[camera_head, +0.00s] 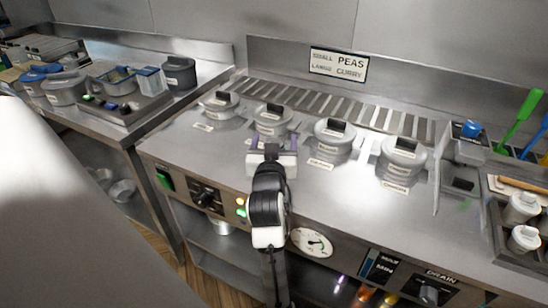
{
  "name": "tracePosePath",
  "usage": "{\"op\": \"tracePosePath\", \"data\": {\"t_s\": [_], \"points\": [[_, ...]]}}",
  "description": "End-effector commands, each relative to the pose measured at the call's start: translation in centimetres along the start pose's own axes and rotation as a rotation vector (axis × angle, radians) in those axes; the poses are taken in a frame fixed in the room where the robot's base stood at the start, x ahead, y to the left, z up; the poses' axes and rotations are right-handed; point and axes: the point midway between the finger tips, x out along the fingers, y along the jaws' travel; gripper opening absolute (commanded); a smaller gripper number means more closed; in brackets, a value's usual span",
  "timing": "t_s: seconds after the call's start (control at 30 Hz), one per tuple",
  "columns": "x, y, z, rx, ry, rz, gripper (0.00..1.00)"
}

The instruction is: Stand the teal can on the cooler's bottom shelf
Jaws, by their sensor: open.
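No teal can shows in this view, and I cannot make out a cooler or its bottom shelf. My gripper (273,143) is open over the front part of the steel range, with its fingers apart and no object seen between them. It is just in front of a grey lidded pot (271,121). I cannot tell whether it touches the pot.
More lidded pots (332,134) stand in a row on the range top (240,142). Tubs and trays (65,90) fill the left counter. Tools with a green handle (520,115) and white jars (521,207) stand at right. Colourful items (364,294) lie below the range.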

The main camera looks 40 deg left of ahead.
Motion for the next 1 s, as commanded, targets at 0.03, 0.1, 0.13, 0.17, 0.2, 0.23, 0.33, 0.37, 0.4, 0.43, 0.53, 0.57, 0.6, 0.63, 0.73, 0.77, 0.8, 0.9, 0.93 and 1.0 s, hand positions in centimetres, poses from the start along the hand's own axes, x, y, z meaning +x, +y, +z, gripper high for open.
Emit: {"op": "tracePosePath", "data": {"t_s": [0.03,0.1,0.13,0.17,0.2,0.23,0.33,0.37,0.4,0.43,0.53,0.57,0.6,0.63,0.73,0.77,0.8,0.9,0.93,1.0], "points": [[0.0,0.0,0.0,0.0,0.0,0.0,0.73],[0.0,0.0,0.0,0.0,0.0,0.0,0.67],[0.0,0.0,0.0,0.0,0.0,0.0,0.63],[0.0,0.0,0.0,0.0,0.0,0.0,0.59],[0.0,0.0,0.0,0.0,0.0,0.0,0.53],[0.0,0.0,0.0,0.0,0.0,0.0,0.5],[0.0,0.0,0.0,0.0,0.0,0.0,0.36],[0.0,0.0,0.0,0.0,0.0,0.0,0.33],[0.0,0.0,0.0,0.0,0.0,0.0,0.27],[0.0,0.0,0.0,0.0,0.0,0.0,0.23],[-0.1,0.0,-0.1,0.0,0.002,0.0,0.12],[-0.1,0.0,-0.1,0.0,0.002,0.0,0.12],[-0.1,0.0,-0.1,0.0,0.002,0.0,0.12],[-0.1,0.0,-0.1,0.0,0.002,0.0,0.12],[-0.1,0.0,-0.2,0.0,0.003,0.0,0.12],[-0.1,0.0,-0.2,0.0,0.003,0.0,0.12],[-0.1,0.0,-0.4,0.001,0.004,0.0,0.12],[0.0,0.0,-1.1,0.002,0.005,0.001,0.12],[0.0,0.0,-1.4,0.002,0.006,0.001,0.12],[0.0,0.0,-2.3,0.002,0.008,0.001,0.12]]}}
